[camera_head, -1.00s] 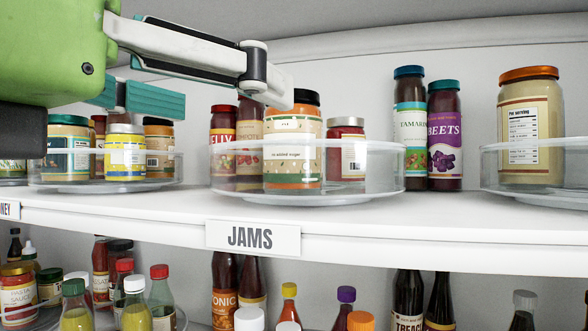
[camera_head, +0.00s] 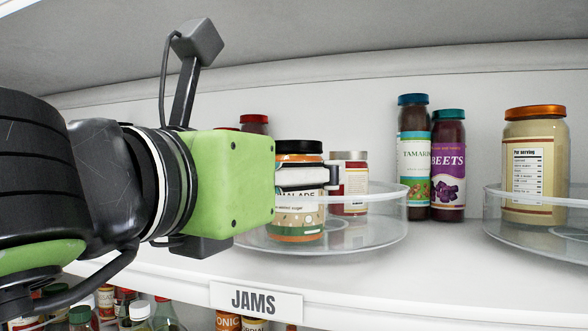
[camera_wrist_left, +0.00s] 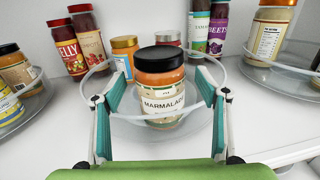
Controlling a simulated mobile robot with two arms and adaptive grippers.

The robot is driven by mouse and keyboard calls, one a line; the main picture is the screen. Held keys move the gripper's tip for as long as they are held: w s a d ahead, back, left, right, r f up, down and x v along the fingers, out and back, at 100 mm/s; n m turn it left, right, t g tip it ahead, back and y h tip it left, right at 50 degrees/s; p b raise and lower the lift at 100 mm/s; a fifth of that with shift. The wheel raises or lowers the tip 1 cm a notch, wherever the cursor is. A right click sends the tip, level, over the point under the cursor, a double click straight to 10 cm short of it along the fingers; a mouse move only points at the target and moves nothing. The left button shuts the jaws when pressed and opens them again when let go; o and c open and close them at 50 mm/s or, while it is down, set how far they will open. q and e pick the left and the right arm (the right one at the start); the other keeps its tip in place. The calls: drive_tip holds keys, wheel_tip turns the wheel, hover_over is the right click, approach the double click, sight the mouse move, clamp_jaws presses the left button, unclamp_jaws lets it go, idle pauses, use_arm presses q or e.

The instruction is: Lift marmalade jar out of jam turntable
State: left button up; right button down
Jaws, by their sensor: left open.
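The marmalade jar (camera_wrist_left: 160,92) stands upright on the clear jam turntable (camera_head: 372,232), near its front; it has a black lid and orange contents. It also shows in the head view (camera_head: 298,222), partly behind my gripper. My left gripper (camera_wrist_left: 158,90) is open, with one teal-padded finger on each side of the jar. The wrist view does not settle whether the pads touch the glass. In the head view the green gripper body hides the left part of the turntable. My right gripper is not in view.
A red jar with a silver lid (camera_head: 350,182) and an orange-lidded jar (camera_wrist_left: 125,52) stand behind the marmalade on the turntable. Tamarind (camera_head: 413,150) and beets (camera_head: 448,165) jars stand to the right. Another turntable (camera_head: 520,225) holds a large jar. The JAMS label (camera_head: 256,300) marks the shelf edge.

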use_arm(q)
drive_tip(key=shift+w+d+r+p, duration=0.15)
drive_tip(key=shift+w+d+p, duration=0.15)
drive_tip(key=shift+w, duration=0.3)
drive_tip(key=shift+w+d+f, duration=0.25)
drive_tip(key=shift+w, duration=0.3)
drive_tip(key=shift+s, duration=0.1)
drive_tip(key=c, duration=0.8)
drive_tip(key=shift+r, duration=0.1)
drive_tip(key=c, duration=0.9)
drive_tip(key=shift+r, duration=0.15)
